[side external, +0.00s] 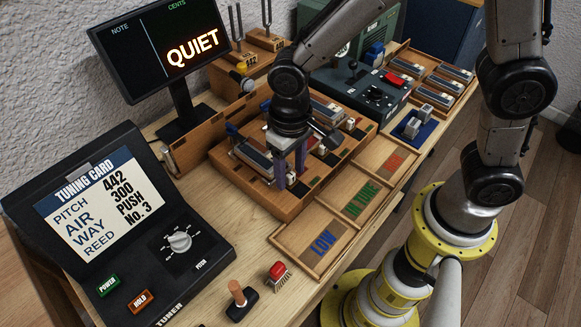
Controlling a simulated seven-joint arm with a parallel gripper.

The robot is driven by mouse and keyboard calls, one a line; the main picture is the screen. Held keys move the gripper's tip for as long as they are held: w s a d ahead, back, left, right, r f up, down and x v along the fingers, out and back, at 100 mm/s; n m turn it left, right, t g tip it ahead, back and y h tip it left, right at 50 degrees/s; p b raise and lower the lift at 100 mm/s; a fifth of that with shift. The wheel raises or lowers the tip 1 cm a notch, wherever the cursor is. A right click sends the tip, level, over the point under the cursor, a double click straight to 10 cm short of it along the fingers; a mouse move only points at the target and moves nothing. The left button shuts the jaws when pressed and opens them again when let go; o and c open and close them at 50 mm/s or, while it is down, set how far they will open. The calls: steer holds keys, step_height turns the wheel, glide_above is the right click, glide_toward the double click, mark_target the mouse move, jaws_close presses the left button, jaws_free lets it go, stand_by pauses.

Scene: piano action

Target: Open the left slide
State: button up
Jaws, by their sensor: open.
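A wooden box (283,212) sits on the bench, with several grey metal bars and small blue, red and dark parts inside. One grey bar (252,156) lies at the box's left, close to a blue upright piece (232,130). I cannot tell for certain which part is the left slide, or whether it is open. My gripper (290,172) points down over the middle of the box, right of that grey bar. Its purple-blue fingers are apart, and nothing shows held between them. The gripper and arm hide part of the box's inside.
Trays marked LOW (290,253), IN TUNE (338,219) and one with red lettering (373,154) line the front edge. A monitor (123,63) reads QUIET.

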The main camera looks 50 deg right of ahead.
jaws_close()
stand_by(1.3)
